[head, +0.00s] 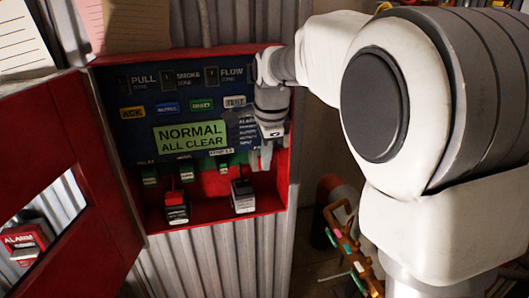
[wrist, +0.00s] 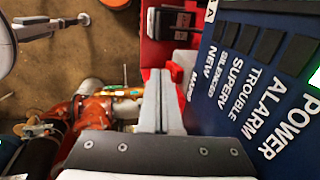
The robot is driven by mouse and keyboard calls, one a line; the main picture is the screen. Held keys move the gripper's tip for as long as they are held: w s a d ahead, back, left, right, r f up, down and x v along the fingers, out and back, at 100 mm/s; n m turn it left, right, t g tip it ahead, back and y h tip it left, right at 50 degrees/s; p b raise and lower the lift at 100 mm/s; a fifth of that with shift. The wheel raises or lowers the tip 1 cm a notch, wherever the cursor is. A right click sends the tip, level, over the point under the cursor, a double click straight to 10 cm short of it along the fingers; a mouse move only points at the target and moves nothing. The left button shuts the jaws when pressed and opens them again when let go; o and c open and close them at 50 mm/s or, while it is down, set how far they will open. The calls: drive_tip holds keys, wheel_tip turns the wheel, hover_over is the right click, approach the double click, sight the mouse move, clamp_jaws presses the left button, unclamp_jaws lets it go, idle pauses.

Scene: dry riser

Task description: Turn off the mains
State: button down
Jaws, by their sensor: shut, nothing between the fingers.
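The open red alarm box (head: 215,217) holds a dark blue panel (head: 135,141) whose green screen (head: 190,136) reads NORMAL ALL CLEAR. A label that seems to read MAINS (wrist: 179,82) is on the panel's edge in the wrist view. A small green part (head: 223,168) sits below a white label at the panel's lower right; I cannot tell whether it is the mains switch. My gripper (head: 262,157) is in front of the panel's right side, fingers pointing down. In the wrist view its fingers (wrist: 162,80) are together and empty, beside the panel edge.
A black block with a red top (head: 176,210) and a grey-and-black block (head: 243,196) stand on the box floor. The red door (head: 70,180) hangs open at left. Pipework (wrist: 95,110) shows at left in the wrist view.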

drive_tip(key=shift+w+f, duration=0.1)
idle(0.3)
drive_tip(key=shift+w+t+b, duration=0.15)
drive_tip(key=shift+t+b, duration=0.35)
drive_tip(key=shift+b, duration=0.4)
drive_tip(key=shift+w+r+p, duration=0.1)
drive_tip(key=shift+r+p, duration=0.7)
drive_tip(key=shift+r, duration=0.1)
